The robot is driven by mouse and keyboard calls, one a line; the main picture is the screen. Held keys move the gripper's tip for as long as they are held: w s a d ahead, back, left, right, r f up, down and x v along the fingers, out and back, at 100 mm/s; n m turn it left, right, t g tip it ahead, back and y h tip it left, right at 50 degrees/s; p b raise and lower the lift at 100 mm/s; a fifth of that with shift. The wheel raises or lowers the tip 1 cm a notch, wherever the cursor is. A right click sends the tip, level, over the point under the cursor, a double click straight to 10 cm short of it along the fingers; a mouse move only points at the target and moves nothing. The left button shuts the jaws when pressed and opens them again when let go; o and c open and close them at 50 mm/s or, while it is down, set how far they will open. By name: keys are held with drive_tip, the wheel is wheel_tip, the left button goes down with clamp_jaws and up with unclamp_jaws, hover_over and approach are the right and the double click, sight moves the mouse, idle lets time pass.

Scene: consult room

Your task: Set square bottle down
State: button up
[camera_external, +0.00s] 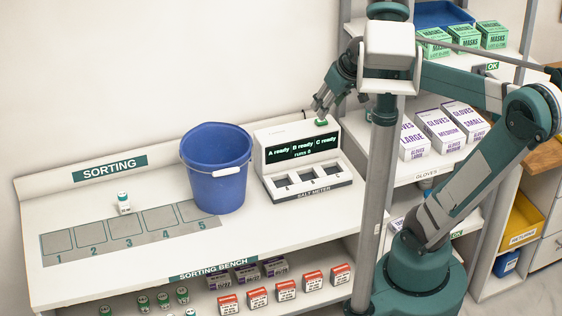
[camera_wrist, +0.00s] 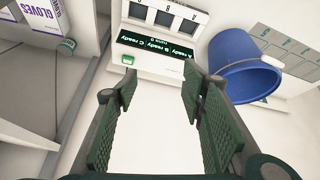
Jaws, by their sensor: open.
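A blue bucket (camera_external: 217,170) stands between the numbered pads (camera_external: 125,222) and the meter. A green button (camera_wrist: 127,60) is on the meter's top. Shelves with glove boxes (camera_external: 437,125) stand at right. Several small bottles and boxes fill the bench's lower shelf (camera_external: 205,304).

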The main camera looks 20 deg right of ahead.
drive_tip(key=s+d+f+m, duration=0.1)
drive_tip(key=s+d+f, duration=0.1)
drive_tip(key=s+d, duration=0.1)
drive_tip(key=s+d+f+m+t, duration=0.1)
drive_tip(key=s+d+f+m, duration=0.1)
drive_tip(key=s, duration=0.4)
drive_tip(key=shift+s+d+f+h, duration=0.35)
drive_tip(key=shift+d+f, duration=0.35)
drive_tip(key=shift+d, duration=0.45)
drive_tip(key=shift+w, duration=0.1)
wheel_tip(320, 180, down, 5)
drive_tip(key=b, duration=0.5)
